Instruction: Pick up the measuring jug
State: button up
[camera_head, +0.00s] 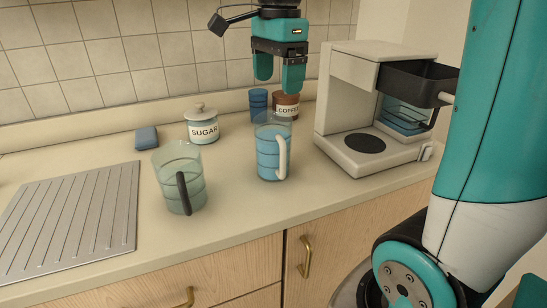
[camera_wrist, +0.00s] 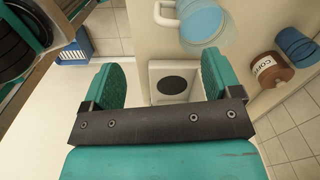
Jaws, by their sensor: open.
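Two clear jugs stand upright on the counter. The blue-tinted jug (camera_head: 268,158) has a white handle on its right side, and the green-tinted jug (camera_head: 178,172) to its left has a dark handle. I cannot tell for sure which is the measuring jug. My gripper (camera_head: 279,74) points down, open and empty, above the blue jug and apart from it. In the wrist view the blue jug (camera_wrist: 203,22) lies at the top, beyond the right fingertip of my gripper (camera_wrist: 163,62), with its white handle partly cut off.
A coffee machine (camera_head: 346,64) stands right of the blue jug. Behind are a brown coffee jar (camera_head: 285,105), a blue cup (camera_head: 258,103), a sugar jar (camera_head: 202,128) and a blue sponge (camera_head: 146,138). A ridged drainer (camera_head: 75,212) lies left. Counter between the jugs is clear.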

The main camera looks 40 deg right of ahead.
aim_at(281, 137)
jog(key=d+f+m, duration=0.1)
jog(key=f, duration=0.2)
jog(key=f+m, duration=0.1)
jog(key=f, duration=0.3)
jog(key=d+f+m+b, duration=0.1)
jog(key=f, duration=0.2)
jog(key=shift+w+d+f+m, duration=0.3)
jog(key=shift+w+f+m, duration=0.05)
jog(key=shift+m, duration=0.05)
jog(key=shift+w+a+f, duration=0.1)
jog(key=shift+a+f, duration=0.05)
jog(key=shift+f, duration=1.25)
jog(key=shift+w+a+f, duration=0.1)
jog(key=shift+a+f, duration=0.05)
jog(key=shift+f, duration=1.2)
jog(key=shift+c, duration=0.5)
jog(key=c, duration=1.4)
jog(key=shift+r, duration=0.1)
grip_shut()
